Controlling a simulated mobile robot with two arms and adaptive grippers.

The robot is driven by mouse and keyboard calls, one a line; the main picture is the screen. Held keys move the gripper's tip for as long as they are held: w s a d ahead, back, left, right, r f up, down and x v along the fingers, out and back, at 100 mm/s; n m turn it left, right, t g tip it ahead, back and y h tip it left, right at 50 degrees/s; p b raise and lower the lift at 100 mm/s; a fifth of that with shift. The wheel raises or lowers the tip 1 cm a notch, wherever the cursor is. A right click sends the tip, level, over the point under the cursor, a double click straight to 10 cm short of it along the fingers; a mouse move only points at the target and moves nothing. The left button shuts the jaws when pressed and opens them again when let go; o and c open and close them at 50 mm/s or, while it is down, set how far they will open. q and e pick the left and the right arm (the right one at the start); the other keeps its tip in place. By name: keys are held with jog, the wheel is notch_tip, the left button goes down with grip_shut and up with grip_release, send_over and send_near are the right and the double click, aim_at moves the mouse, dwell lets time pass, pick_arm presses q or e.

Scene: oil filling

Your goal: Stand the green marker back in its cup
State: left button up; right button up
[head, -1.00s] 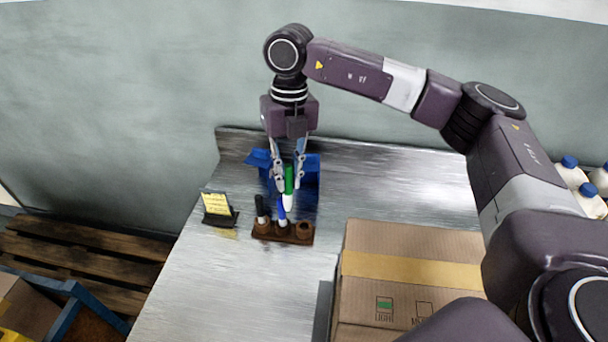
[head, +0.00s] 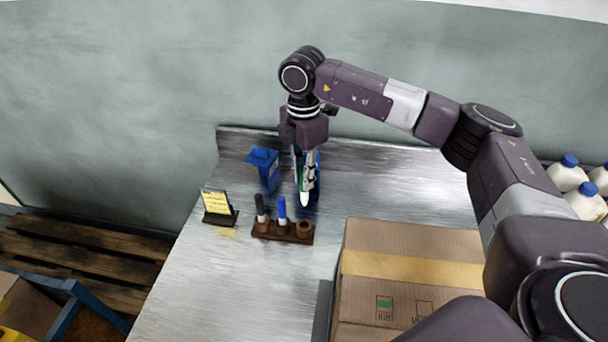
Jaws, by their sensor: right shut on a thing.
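The green marker (head: 305,200) hangs upright with its white end down, held between the fingers of my right gripper (head: 304,184). Most of its green part is hidden by the fingers. Its lower end is above and behind the brown wooden holder (head: 283,237) in the picture. The holder has a row of cups. A black marker (head: 260,208) stands in the left cup and a blue marker (head: 282,208) in the middle one. The right cup (head: 304,228) is empty. My left gripper is not in view.
Blue objects (head: 265,170) stand behind the holder, partly hidden by my gripper. A small stand with a yellow note (head: 216,207) is at the left. A cardboard box (head: 410,270) is at the front right. White bottles (head: 567,172) stand at the far right.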

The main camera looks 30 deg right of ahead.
aim_at(304, 205)
jog(key=shift+f+b, duration=3.3)
jog(key=shift+f, duration=1.9)
jog(key=o, duration=0.9)
notch_tip(304, 205, up, 12)
jog(key=shift+a+f, duration=0.1)
